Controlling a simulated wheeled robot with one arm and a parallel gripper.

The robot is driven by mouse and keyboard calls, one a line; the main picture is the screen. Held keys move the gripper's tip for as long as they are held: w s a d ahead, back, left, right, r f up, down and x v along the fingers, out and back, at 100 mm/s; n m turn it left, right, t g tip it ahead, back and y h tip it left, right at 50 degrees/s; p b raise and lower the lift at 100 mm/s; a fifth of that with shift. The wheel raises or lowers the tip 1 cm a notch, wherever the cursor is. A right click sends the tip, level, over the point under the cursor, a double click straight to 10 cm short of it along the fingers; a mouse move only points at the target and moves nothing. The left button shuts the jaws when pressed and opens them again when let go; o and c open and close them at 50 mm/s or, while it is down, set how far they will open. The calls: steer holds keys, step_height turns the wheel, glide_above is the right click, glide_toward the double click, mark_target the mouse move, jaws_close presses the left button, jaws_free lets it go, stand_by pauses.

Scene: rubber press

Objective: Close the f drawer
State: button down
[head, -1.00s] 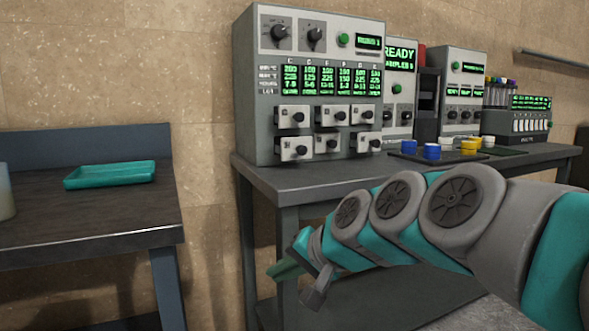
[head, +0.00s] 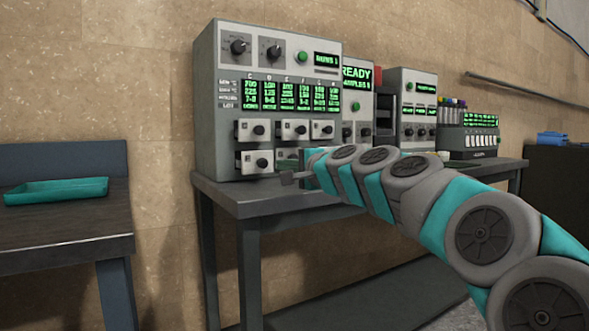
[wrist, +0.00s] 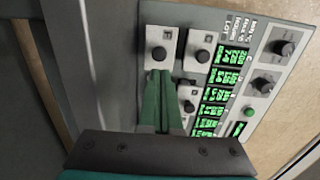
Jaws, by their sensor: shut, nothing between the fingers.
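The F drawer (head: 246,160) is the bottom-left drawer on the grey press cabinet, with a pale front and a black round knob. It also shows in the wrist view (wrist: 172,37), marked F. Its front looks larger there and seems to stand out past the drawer beside it. My gripper (wrist: 159,73) is shut and empty, its green fingers together, tips right beside the F knob. I cannot tell whether they touch it. In the head view my gripper (head: 286,161) is in front of the cabinet, just right of the F drawer, covering part of the bottom row.
The upper drawers (head: 290,130) sit close above, with more drawers to the right, partly hidden by my arm. The cabinet stands on a dark table (head: 245,200). A teal tray (head: 56,191) lies on another table at the left. Other machines stand farther right.

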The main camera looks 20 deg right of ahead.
mark_target(260, 159)
steer(key=x, duration=0.6)
steer(key=shift+w+a+f, duration=0.1)
steer(key=shift+w+f, duration=0.05)
steer(key=shift+w+a, duration=0.1)
steer(key=shift+w, duration=0.15)
steer(key=shift+w, duration=0.25)
steer(key=p+x, duration=0.2)
steer(key=x, duration=0.4)
steer(key=shift+r+p, duration=0.25)
steer(key=shift+p, duration=0.1)
steer(key=shift+s+r, duration=0.1)
steer(key=shift+r, duration=0.1)
steer(key=shift+s, duration=0.1)
